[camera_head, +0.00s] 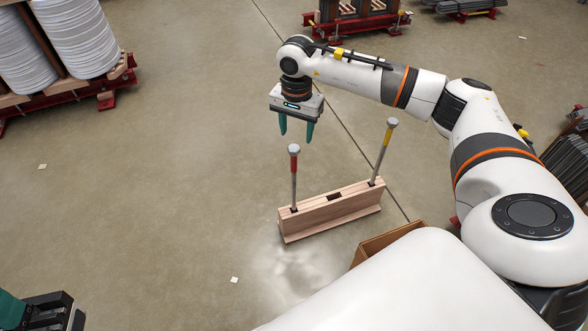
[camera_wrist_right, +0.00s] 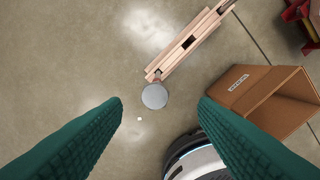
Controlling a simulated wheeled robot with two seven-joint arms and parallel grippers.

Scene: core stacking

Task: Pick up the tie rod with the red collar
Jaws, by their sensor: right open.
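The tie rod with the red collar (camera_head: 294,165) stands upright in the left end of a wooden block (camera_head: 333,212). A second rod with a yellow collar (camera_head: 386,140) leans slightly in the right end. My right gripper (camera_head: 296,134) is open and empty above the red-collared rod, apart from it. In the right wrist view, a round grey rod cap (camera_wrist_right: 154,96) lies between the two spread teal fingers (camera_wrist_right: 160,104), and it hides most of its rod. My left gripper (camera_head: 42,312) shows only partly at the lower left corner; its fingertips are unclear.
An open cardboard box (camera_wrist_right: 262,98) stands beside the block. Large white coils (camera_head: 75,40) on a red-framed rack are at the upper left, with other red racks (camera_head: 355,22) at the back. The floor left of the block is clear.

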